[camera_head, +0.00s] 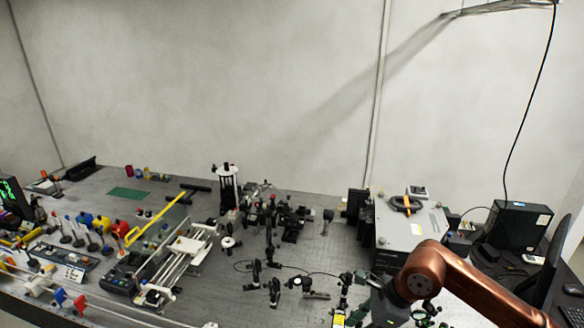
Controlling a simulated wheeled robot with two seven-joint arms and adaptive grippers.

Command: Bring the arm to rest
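My copper-coloured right arm (470,285) comes in from the lower right corner and bends at a round joint near the bottom edge. No gripper fingers can be made out on it. The part beyond the joint drops toward the bottom edge, among dark parts that I cannot tell apart. My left arm and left gripper are not in view.
The grey optical bench (330,262) carries several dark mounts in the middle. A grey instrument box (405,240) stands close behind my arm, and a black box (518,226) is at the right. A yellow bar (155,220) and a white rail stage (180,255) are at the left.

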